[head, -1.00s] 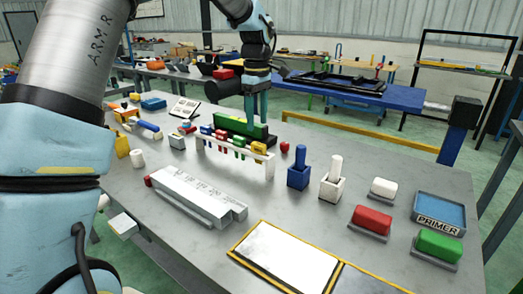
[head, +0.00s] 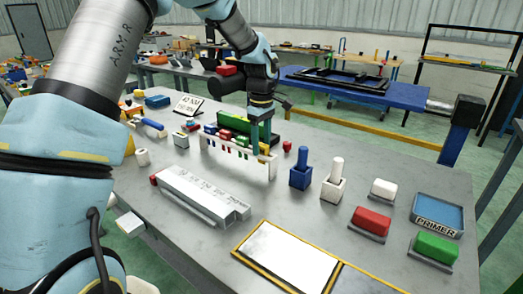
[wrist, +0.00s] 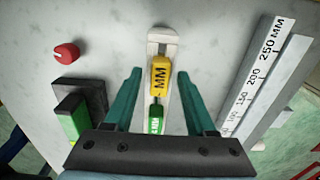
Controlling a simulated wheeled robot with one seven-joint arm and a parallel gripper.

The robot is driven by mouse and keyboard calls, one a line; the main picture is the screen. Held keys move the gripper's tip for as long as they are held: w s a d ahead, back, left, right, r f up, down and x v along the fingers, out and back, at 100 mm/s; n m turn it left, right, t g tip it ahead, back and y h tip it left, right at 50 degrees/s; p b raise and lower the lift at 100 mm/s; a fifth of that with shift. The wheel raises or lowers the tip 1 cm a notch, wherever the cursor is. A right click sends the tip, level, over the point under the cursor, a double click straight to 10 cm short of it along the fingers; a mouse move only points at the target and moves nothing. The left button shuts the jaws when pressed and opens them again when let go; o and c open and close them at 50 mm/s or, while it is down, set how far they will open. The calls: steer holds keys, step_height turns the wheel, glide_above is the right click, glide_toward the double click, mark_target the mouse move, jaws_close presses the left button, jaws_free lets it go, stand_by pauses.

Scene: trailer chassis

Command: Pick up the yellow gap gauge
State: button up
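The yellow gap gauge (wrist: 160,76), with black "MM" lettering, sits in the white rack (wrist: 163,34) near its end in the wrist view. A green gauge (wrist: 155,118) is beside it in the same row. My gripper (wrist: 160,72) is open, with a teal finger on either side of the row and the yellow gauge between the fingertips. I cannot tell whether either finger touches it. In the head view my gripper (head: 262,137) is down at the right end of the rack (head: 271,171) and largely hides the yellow gauge.
A green block on a dark base (wrist: 78,115) and a red knob (wrist: 66,53) lie left of the rack in the wrist view. A marked step gauge (wrist: 255,85) lies to the right. Blue (head: 300,178) and white (head: 333,188) holders stand right of the rack in the head view.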

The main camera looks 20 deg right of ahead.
jaws_close()
stand_by(0.5)
